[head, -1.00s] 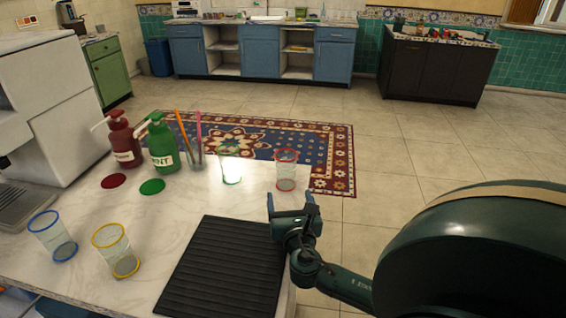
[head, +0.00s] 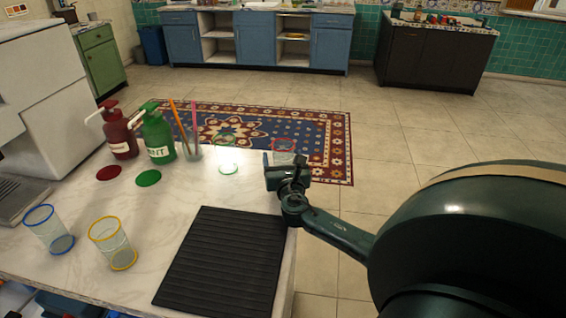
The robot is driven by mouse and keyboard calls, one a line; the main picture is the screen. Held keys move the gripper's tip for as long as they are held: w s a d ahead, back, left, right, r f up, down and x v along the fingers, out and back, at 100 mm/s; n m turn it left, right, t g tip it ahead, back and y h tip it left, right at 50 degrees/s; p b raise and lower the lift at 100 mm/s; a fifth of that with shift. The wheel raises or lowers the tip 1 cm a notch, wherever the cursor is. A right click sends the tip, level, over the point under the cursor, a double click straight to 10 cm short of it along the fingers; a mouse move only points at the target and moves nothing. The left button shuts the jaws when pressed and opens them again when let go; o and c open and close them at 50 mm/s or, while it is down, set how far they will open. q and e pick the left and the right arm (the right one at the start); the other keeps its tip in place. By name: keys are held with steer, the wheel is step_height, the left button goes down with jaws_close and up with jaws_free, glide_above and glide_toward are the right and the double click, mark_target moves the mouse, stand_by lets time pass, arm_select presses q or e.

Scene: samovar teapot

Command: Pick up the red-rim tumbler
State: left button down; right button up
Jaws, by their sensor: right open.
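The red-rim tumbler (head: 284,146) stands near the far right corner of the white counter, a clear cup with a red rim. My right gripper (head: 285,160) is open right in front of it and hides its lower part. Its fingertips appear to be at the tumbler's left and right sides; I cannot tell whether they touch it. My left gripper is not in view.
A green-rim tumbler (head: 227,158) stands just left of the red-rim one. Blue-rim (head: 48,230) and yellow-rim (head: 113,246) tumblers stand front left. A black ribbed mat (head: 222,262) lies at front right. Red (head: 120,135) and green (head: 158,138) pump bottles stand behind, beside a straw cup (head: 193,150).

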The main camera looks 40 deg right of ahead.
steer(key=shift+x, duration=1.15)
steer(key=c, duration=1.1)
